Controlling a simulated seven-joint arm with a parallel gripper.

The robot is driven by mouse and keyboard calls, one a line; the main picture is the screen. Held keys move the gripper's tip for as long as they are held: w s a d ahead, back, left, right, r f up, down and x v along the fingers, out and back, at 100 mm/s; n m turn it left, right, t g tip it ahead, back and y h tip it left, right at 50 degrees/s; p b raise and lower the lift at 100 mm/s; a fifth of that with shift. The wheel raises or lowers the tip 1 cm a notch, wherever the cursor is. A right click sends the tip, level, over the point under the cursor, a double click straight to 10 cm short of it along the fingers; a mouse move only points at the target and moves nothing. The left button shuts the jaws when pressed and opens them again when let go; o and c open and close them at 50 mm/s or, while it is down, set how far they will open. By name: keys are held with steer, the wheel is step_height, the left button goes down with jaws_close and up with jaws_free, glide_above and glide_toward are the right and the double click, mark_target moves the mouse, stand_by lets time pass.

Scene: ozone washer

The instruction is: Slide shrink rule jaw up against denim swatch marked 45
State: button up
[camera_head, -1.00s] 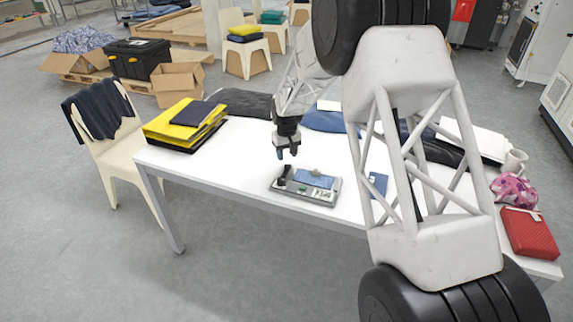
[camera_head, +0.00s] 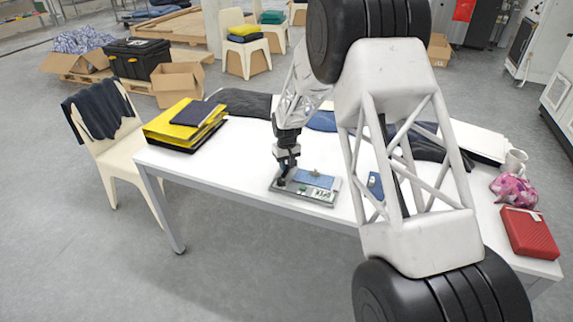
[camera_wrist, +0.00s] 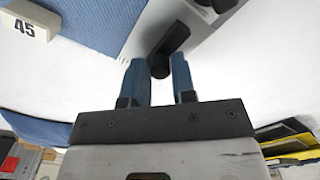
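The shrink rule, a grey flat tray-like device (camera_head: 325,201), lies on the white table with a blue denim swatch (camera_head: 318,180) on it. In the wrist view the denim (camera_wrist: 98,20) is at upper left, with a pale tag marked 45 (camera_wrist: 27,22) on it. The black jaw handle (camera_wrist: 172,42) stands beside the denim, with a bare strip between. My gripper (camera_head: 283,182) is low at the rule's left end. In the wrist view its blue fingertips (camera_wrist: 156,70) are apart, with the handle's end between them; I cannot tell whether they touch it.
A second blue swatch (camera_head: 375,185) lies right of the rule. Yellow and dark folders (camera_head: 186,124) are at the table's left, dark folded cloth (camera_head: 240,101) behind. A red case (camera_head: 529,233), pink patterned cloth (camera_head: 514,190) and white mug (camera_head: 513,162) are at the right.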

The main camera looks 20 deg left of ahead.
steer(key=shift+c, duration=0.9)
steer(key=shift+d, duration=2.55)
steer(key=o, duration=0.6)
steer(key=shift+r, duration=0.15)
steer(key=shift+r, duration=3.75)
